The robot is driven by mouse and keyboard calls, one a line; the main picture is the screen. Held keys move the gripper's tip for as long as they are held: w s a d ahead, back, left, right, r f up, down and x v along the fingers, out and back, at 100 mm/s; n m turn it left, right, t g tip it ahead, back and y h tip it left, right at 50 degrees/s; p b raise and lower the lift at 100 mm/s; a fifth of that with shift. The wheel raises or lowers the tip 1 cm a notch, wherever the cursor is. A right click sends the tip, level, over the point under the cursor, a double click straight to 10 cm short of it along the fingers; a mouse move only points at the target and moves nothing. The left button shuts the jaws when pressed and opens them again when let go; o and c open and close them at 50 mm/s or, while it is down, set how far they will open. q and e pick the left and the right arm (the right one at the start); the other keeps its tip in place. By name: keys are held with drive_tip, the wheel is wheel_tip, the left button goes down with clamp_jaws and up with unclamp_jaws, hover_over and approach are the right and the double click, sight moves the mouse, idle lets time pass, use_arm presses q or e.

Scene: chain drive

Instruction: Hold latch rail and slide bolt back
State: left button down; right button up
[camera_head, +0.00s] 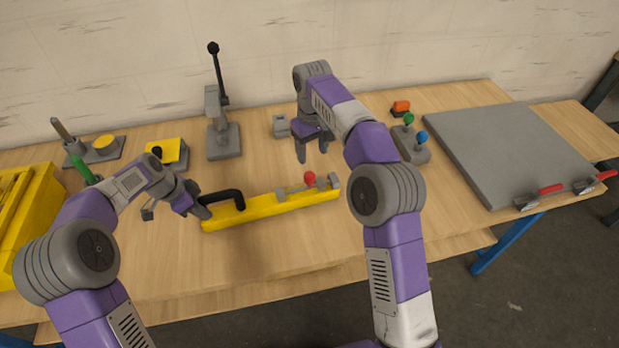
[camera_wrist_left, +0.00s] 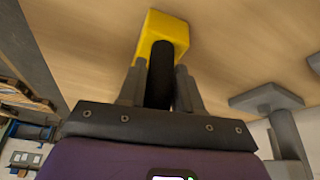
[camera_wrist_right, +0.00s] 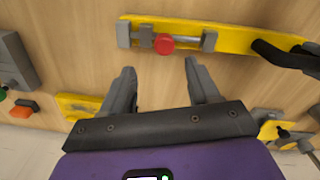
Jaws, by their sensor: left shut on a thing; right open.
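The yellow latch rail (camera_head: 265,208) lies on the wooden table in front of me. It has a black handle (camera_head: 226,197) at its left end and a grey bolt with a red knob (camera_head: 309,178) toward its right end. My left gripper (camera_head: 203,211) is shut on the black handle, which stands between the fingers in the left wrist view (camera_wrist_left: 160,80). My right gripper (camera_head: 312,155) is open and empty, above the table behind the rail. In the right wrist view the red knob (camera_wrist_right: 164,45) lies beyond the open fingertips, apart from them.
A grey lever press (camera_head: 223,138) stands at the back. A grey block with green and blue knobs (camera_head: 411,148) is right of my right arm. A grey plate (camera_head: 505,150) with red-handled tools covers the right side. A yellow crate (camera_head: 40,220) is far left. Table in front of the rail is clear.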

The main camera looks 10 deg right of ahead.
sight(310, 175)
drive_tip(key=shift+a+f, duration=0.25)
drive_tip(key=shift+a, duration=0.15)
wheel_tip(310, 175, down, 11)
drive_tip(key=shift+f, duration=0.1)
clamp_jaws()
idle(0.4)
